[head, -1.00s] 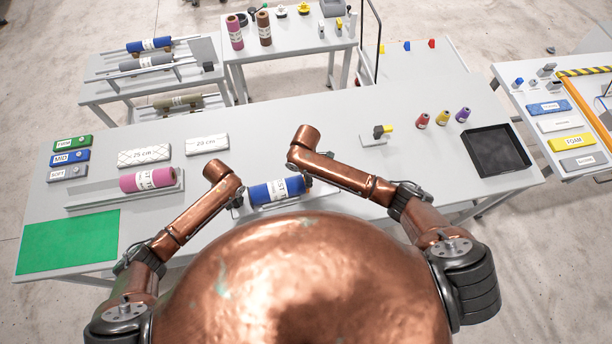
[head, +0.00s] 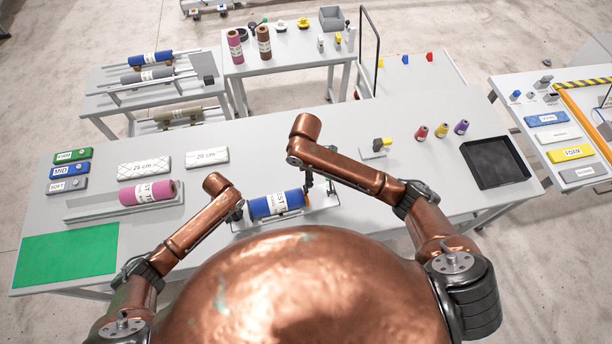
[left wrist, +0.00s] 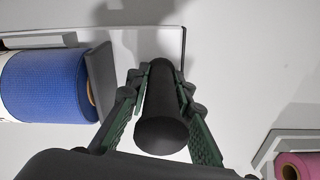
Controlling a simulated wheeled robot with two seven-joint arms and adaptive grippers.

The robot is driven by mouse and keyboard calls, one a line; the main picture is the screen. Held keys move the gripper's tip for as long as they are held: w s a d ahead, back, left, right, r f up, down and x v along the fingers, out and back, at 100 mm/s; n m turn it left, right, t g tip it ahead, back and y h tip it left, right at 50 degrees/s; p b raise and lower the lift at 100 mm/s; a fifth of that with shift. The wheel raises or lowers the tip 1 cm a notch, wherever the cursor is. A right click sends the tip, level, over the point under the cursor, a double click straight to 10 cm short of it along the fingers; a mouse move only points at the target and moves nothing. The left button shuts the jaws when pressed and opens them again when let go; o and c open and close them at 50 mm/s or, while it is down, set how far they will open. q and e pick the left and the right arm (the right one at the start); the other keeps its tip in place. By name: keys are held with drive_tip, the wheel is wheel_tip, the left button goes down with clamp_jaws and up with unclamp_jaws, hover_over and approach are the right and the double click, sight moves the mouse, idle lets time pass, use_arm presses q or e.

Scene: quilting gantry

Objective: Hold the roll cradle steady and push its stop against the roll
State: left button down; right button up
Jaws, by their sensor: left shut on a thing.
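The blue roll (head: 277,204) with a white label lies in the pale roll cradle (head: 322,201) at the front of the table. The left wrist view shows the roll (left wrist: 45,84) beside the cradle's grey end plate (left wrist: 101,80). My left gripper (head: 238,212) is at the cradle's left end. Its green fingers are shut around a black cylindrical handle (left wrist: 160,120), apart from the roll. My right gripper (head: 310,182) hangs by the roll's right end, where a small orange part shows. Whether it touches the stop is unclear; its fingers are too small to read.
A pink roll (head: 147,193) lies in a second tray to the left, behind a green mat (head: 66,256). Cushions stand behind it. Clear table lies between.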

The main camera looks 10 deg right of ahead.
use_arm(q)
drive_tip(key=shift+s+a+f, duration=0.1)
drive_tip(key=shift+s+f, duration=0.1)
drive_tip(key=shift+f, duration=0.05)
drive_tip(key=c, duration=2)
unclamp_jaws()
drive_tip(key=shift+c, duration=0.2)
drive_tip(key=o, duration=0.4)
drive_tip(key=shift+w+r, duration=0.1)
drive_tip(key=shift+w, duration=0.1)
drive_tip(key=shift+r, duration=0.15)
